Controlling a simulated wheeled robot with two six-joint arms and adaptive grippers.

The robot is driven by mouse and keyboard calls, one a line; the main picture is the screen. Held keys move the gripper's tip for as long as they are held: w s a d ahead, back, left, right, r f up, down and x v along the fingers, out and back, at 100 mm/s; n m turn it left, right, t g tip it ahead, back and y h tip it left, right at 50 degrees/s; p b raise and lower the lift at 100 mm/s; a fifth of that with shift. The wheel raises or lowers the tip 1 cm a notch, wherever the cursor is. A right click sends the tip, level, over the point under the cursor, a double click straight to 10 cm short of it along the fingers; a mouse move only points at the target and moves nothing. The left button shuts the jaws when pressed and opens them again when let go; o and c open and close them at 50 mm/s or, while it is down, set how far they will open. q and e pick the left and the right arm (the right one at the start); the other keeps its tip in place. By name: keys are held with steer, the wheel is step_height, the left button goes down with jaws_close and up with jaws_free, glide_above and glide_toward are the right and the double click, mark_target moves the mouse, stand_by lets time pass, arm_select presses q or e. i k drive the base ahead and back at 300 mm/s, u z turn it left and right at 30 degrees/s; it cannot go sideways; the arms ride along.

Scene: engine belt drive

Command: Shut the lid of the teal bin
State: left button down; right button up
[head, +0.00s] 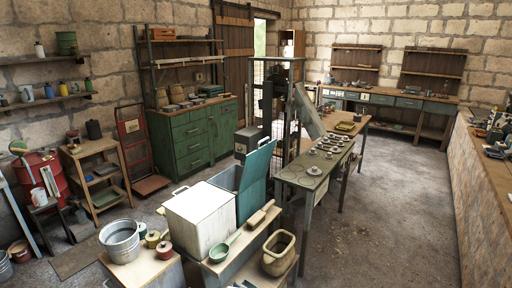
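The teal bin (226,175) stands just behind a white box, which hides much of its lower part. Its teal lid (257,182) is open and stands steeply upright at the right side of the bin. Neither of my grippers shows in the head view, so where they are relative to the bin cannot be told.
The white box (200,222) stands right in front of the bin. A green ladle (225,248), a wooden-handled tool (261,213) and a tan pot (279,254) are near it. A metal bucket (121,242) is at left. A parts table (295,175) is right of the lid. Open floor (400,220) lies farther right.

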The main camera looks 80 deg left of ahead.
mark_target(257, 164)
steer(key=u, duration=1.45)
steer(key=i, duration=1.15)
steer(key=u, duration=0.85)
steer(key=i, duration=0.55)
steer(key=z, duration=0.1)
